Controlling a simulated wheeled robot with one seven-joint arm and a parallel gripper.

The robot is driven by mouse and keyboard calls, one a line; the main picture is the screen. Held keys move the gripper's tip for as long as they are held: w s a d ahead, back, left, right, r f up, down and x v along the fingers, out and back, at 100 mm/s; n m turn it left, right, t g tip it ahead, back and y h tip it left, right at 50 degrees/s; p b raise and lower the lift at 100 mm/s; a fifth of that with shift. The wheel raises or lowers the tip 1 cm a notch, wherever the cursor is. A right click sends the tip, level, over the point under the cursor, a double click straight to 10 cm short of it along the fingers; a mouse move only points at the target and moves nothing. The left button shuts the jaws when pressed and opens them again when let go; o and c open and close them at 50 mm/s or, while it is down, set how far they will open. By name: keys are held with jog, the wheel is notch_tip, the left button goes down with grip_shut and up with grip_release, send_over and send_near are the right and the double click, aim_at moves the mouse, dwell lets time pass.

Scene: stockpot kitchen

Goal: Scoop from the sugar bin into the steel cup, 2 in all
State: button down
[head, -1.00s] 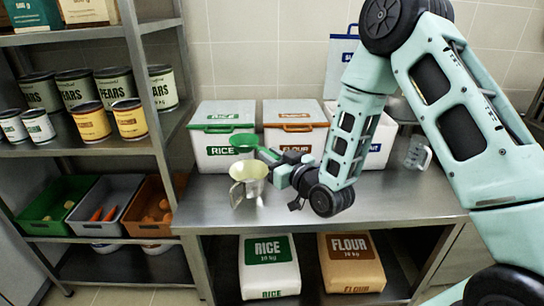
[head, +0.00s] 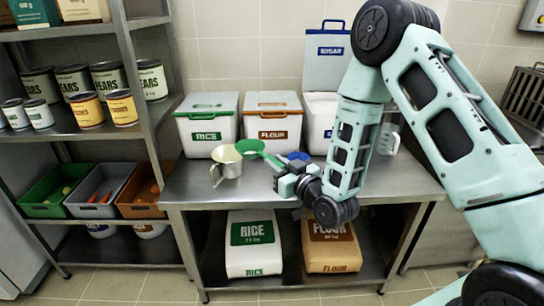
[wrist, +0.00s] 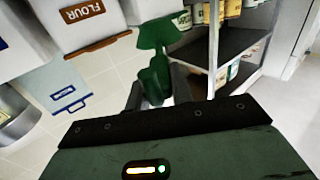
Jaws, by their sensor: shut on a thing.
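The steel cup (head: 228,163) stands upright on the steel bench, with its handle towards the left and a pale interior. My gripper (head: 284,178) is shut on the handle of a green scoop (head: 250,148), just right of the cup. The scoop bowl is beside the cup's rim in the picture; I cannot tell if it holds anything. The scoop (wrist: 155,78) also shows between my fingers in the wrist view. The white sugar bin (head: 319,112) stands at the back, partly behind my arm, with its blue-edged lid (head: 326,75) raised. Its contents are hidden.
The lidded rice bin (head: 207,128) and flour bin (head: 272,126) stand left of the sugar bin. A blue object (head: 298,156) lies near my gripper. A clear jug (head: 388,140) stands right of my arm. A shelf rack (head: 150,100) borders the bench's left.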

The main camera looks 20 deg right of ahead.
jog(key=s+d+f+m+h, duration=0.1)
jog(key=s+d+f, duration=0.3)
jog(key=f, duration=0.5)
jog(key=s+d+f+m+h, duration=0.2)
jog(key=s+d+f+h, duration=0.2)
jog(key=s+f, duration=0.5)
jog(key=shift+d+t, duration=0.3)
jog(key=shift+d, duration=0.3)
jog(key=shift+s, duration=0.1)
jog(key=shift+r, duration=0.2)
